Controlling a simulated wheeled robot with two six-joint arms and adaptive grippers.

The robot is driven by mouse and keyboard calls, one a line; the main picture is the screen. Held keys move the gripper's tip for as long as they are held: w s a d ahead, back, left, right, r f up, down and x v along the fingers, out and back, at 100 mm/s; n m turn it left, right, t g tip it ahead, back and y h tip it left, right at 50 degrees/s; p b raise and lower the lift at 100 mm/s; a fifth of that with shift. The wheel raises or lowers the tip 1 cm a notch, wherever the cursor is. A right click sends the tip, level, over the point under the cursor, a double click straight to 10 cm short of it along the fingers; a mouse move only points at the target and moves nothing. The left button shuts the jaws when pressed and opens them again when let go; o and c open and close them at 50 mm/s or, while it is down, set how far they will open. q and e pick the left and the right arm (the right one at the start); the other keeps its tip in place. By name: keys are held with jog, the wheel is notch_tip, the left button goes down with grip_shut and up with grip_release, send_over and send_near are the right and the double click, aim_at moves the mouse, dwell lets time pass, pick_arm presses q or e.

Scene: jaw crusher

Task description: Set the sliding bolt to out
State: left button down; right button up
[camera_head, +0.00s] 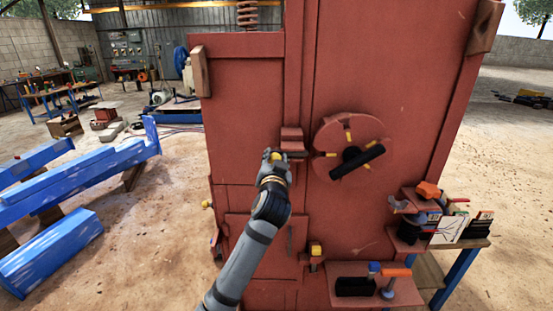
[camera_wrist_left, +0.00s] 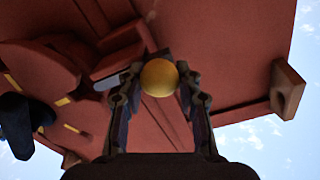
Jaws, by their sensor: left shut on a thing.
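The sliding bolt shows as a yellow round knob (camera_wrist_left: 160,77) in the left wrist view, between the two fingers of my left gripper (camera_wrist_left: 159,92). In the head view my left gripper (camera_head: 274,158) is at the red bolt housing (camera_head: 291,140) on the front of the red crusher, just left of the round disc. The gripper is shut on the knob, which it partly hides in the head view. The bolt's bar is mostly hidden, so I cannot tell how far it sticks out. My right gripper is not in view.
A red disc (camera_head: 350,147) with a black handle (camera_head: 357,163) stands out to the right. Below are a red shelf (camera_head: 415,295) with tools and another yellow-knobbed fitting (camera_head: 315,250). Blue beams (camera_head: 80,185) lie at left. The ground between is open.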

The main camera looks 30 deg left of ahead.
pick_arm(q)
jog(key=c, duration=1.1)
grip_release()
jog(key=shift+a, duration=0.1)
jog(key=shift+o, duration=1)
jog(key=shift+s+a, duration=0.15)
jog(key=shift+d, duration=0.3)
jog(key=v, duration=0.7)
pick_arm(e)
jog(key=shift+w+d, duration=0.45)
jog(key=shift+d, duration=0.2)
pick_arm(q)
jog(key=shift+s, duration=0.15)
